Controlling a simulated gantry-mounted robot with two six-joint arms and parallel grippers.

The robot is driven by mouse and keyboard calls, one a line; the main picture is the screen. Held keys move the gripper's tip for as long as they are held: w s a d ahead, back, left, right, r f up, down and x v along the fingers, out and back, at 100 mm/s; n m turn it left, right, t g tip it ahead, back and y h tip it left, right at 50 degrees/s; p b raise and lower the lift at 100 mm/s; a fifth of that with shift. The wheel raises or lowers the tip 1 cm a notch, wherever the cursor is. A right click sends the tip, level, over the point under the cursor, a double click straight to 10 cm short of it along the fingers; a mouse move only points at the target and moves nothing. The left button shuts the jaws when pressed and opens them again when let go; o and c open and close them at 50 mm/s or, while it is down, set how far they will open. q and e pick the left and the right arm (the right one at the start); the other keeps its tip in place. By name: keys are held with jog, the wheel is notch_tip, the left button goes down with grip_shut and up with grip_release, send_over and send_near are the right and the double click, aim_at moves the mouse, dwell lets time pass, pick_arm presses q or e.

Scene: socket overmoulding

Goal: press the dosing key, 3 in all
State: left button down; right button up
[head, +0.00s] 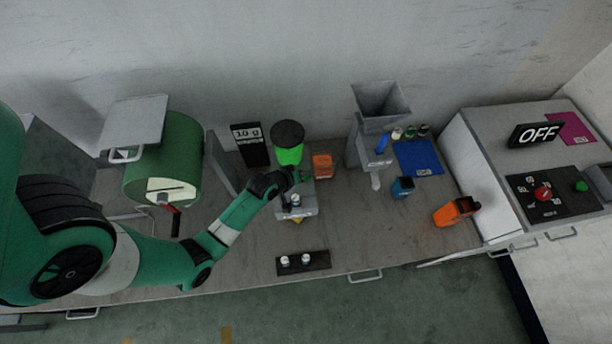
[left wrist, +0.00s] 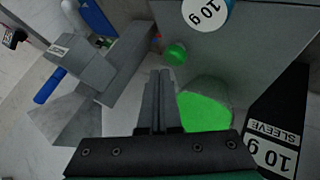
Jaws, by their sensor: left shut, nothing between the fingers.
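The dosing unit is a grey box (head: 305,212) with a green-filled hopper (head: 289,155) under a dark lid. My left gripper (head: 295,176) is at this unit, just in front of the hopper. In the left wrist view my gripper (left wrist: 160,76) has its two fingers together, with nothing between them. Ahead of the fingertips is a small round green button (left wrist: 175,54) on the grey housing. A white round face marked 10 g (left wrist: 205,10) is beyond it. I cannot tell which is the dosing key, nor whether the fingertips touch anything. My right gripper is not in view.
A black 10 g sign (head: 250,152) stands left of the hopper, and an orange container (head: 323,165) right of it. A dark strip (head: 318,264) with two small pale parts lies at the front edge. A grey funnel machine (head: 380,105) and an OFF control cabinet (head: 535,134) stand further right.

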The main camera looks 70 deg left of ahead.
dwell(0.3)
pick_arm(q)
jog(key=shift+f, duration=0.4)
jog(key=shift+f+b, duration=0.65)
jog(key=shift+b, duration=0.1)
dwell(0.5)
jog(key=shift+r, duration=0.15)
jog(key=shift+r+p, duration=0.9)
jog(key=shift+p, duration=0.15)
notch_tip(320, 180, up, 5)
jog(key=p, duration=0.5)
jog(key=shift+r, duration=0.1)
